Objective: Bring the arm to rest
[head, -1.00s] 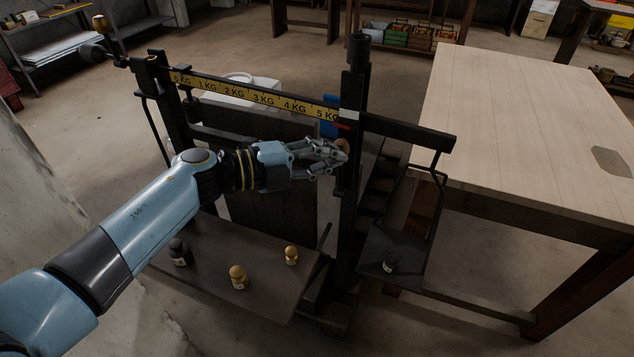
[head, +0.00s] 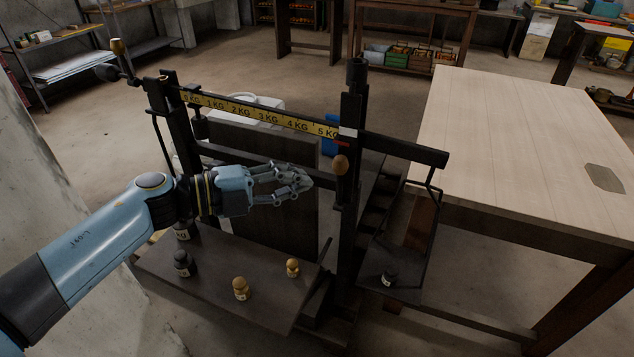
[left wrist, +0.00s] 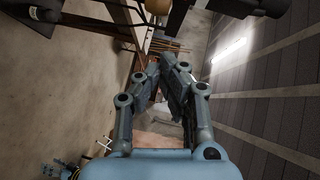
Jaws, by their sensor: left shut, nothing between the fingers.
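My left gripper (head: 306,184) is in front of the beam scale, below the yellow graduated beam (head: 262,114). It is shut and empty, and its fingers also show in the left wrist view (left wrist: 165,68). The fingertips are apart from the scale's dark upright post (head: 350,200) and the round wooden knob (head: 340,165) on it, which lie to their right.
Brass weights (head: 241,288) and dark weights (head: 182,263) stand on the scale's platform (head: 220,270). One dark weight (head: 389,279) stands on the hanging pan (head: 405,290). A wooden table (head: 520,130) fills the right side. Shelves (head: 80,60) stand at the back left.

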